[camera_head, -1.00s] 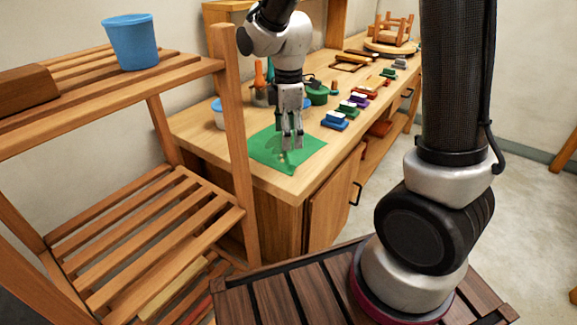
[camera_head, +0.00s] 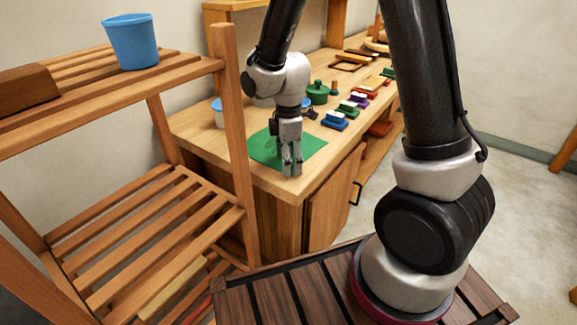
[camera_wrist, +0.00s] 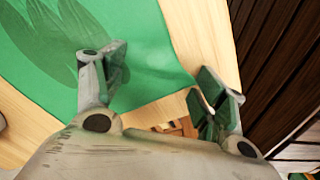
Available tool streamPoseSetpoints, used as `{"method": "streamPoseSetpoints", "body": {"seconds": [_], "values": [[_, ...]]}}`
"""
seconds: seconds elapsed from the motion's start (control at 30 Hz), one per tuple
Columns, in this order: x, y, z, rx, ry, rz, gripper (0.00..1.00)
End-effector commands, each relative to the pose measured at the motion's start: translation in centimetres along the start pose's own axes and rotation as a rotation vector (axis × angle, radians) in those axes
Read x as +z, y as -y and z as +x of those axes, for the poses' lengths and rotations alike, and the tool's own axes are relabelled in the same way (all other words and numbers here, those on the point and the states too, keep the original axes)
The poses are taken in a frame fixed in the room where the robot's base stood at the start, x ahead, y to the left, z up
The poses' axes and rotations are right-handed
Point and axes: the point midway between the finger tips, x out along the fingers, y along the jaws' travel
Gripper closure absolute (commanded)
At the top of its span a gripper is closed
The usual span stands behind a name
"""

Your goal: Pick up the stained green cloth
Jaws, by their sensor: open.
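The green cloth (camera_head: 268,150) lies flat on the wooden workbench, near its front left corner. In the wrist view the cloth (camera_wrist: 150,60) fills the upper left, with a darker stain on it at the far left. My gripper (camera_head: 291,173) points down at the cloth's front edge. In the wrist view my gripper (camera_wrist: 165,75) is open, with nothing between its fingers. One finger shows over the cloth and the other over bare bench wood past the cloth's edge. I cannot tell how high the fingertips are above the bench.
The workbench (camera_head: 230,173) also carries blue, green and purple brush-like items (camera_head: 347,110), a green pot (camera_head: 318,93) and a white-and-blue tub (camera_head: 217,112). A slatted wooden shelf (camera_head: 234,130) with a blue bucket (camera_head: 131,42) stands close on the left.

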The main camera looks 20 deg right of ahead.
Motion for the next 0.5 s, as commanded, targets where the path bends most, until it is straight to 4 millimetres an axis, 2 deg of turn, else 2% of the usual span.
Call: {"method": "streamPoseSetpoints", "body": {"seconds": [0.3, 0.5], "values": [[0.01, 0.01, 0.56, -0.001, 0.001, 0.0, 0.29], [0.01, 0.02, 0.53, -0.001, 0.0, 0.0, 0.48]]}}
